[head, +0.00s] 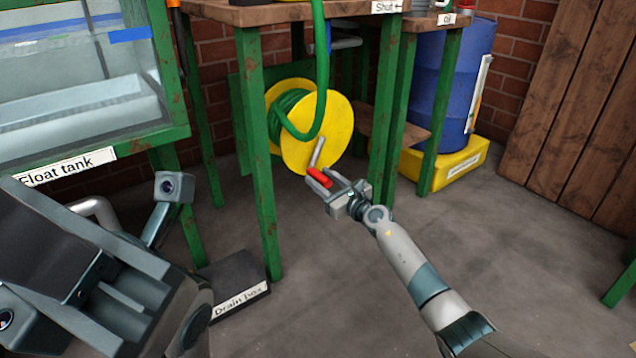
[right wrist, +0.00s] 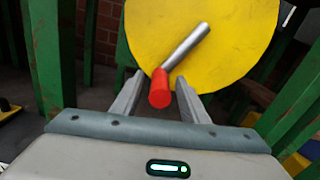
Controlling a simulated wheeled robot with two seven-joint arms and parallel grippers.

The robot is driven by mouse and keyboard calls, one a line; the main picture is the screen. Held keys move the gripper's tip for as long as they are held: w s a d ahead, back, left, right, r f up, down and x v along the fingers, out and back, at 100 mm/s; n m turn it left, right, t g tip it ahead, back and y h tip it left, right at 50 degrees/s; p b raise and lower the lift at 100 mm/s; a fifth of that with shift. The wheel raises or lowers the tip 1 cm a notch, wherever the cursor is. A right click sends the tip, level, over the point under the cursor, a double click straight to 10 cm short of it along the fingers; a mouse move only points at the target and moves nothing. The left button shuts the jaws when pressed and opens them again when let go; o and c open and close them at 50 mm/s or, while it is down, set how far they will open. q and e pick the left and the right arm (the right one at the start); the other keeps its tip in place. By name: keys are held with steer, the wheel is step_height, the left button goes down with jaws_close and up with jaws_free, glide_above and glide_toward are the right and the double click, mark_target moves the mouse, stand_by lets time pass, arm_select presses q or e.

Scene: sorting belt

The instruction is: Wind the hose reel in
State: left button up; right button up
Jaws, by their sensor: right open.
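The hose reel (head: 339,125) has yellow side discs and stands under the green-legged bench. A green hose (head: 319,60) is wound on it and runs up over the bench edge. A metal crank (head: 318,152) with a red handle (head: 320,178) sticks out from the front disc. In the right wrist view the red handle (right wrist: 160,88) points towards me. My right gripper (head: 330,185) is open, with its fingers on either side of the red handle; I cannot tell whether they touch it.
Green bench legs (head: 256,150) stand left and right of the reel. The float tank (head: 80,120) is at the left, with a drain box (head: 235,285) on the floor. A blue barrel (head: 447,90) stands on a yellow base (head: 450,166) at the right.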

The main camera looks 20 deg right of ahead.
steer(key=shift+b+x, duration=0.3)
steer(key=shift+x, duration=0.6)
steer(key=shift+c, duration=0.2)
jaws_close()
